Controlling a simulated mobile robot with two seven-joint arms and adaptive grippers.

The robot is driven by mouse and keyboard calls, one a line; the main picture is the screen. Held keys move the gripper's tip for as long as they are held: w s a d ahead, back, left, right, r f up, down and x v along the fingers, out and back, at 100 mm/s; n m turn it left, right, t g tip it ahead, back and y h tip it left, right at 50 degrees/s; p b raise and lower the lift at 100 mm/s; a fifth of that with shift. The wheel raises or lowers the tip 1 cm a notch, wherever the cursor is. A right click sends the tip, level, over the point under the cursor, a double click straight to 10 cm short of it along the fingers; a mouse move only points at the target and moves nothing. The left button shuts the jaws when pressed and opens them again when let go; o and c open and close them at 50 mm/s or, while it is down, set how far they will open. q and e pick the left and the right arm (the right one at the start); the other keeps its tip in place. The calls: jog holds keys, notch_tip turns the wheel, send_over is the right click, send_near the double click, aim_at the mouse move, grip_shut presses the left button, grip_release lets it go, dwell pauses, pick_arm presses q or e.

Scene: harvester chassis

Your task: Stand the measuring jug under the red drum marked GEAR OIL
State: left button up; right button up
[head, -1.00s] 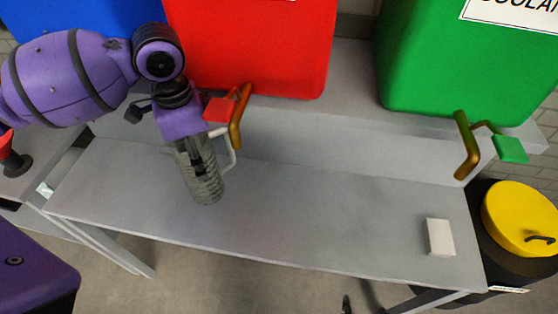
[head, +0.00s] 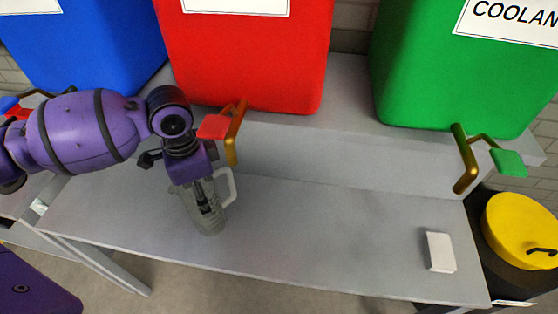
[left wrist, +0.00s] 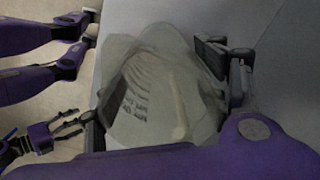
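The clear grey measuring jug (head: 208,217) hangs upright or slightly tilted from my left gripper (head: 197,190). Its handle points right in the head view. My left gripper's fingers are on either side of the jug (left wrist: 150,85) in the left wrist view. The red drum (head: 250,60) stands on the upper step; its label is cut off and no words show. Its brass tap (head: 234,140) with a red lever is above and right of the jug in the picture. I cannot tell whether the jug's base touches the bench. My right gripper (left wrist: 78,125) appears open and empty.
The grey lower bench (head: 320,230) is mostly clear, with a small white block (head: 440,252) at right. A blue drum (head: 85,45) and a green COOLANT drum (head: 450,80) with its own tap (head: 464,165) flank the red one. A yellow-lidded black container (head: 520,225) stands at right.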

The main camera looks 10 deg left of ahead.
pick_arm(q)
jog(key=shift+o, duration=1)
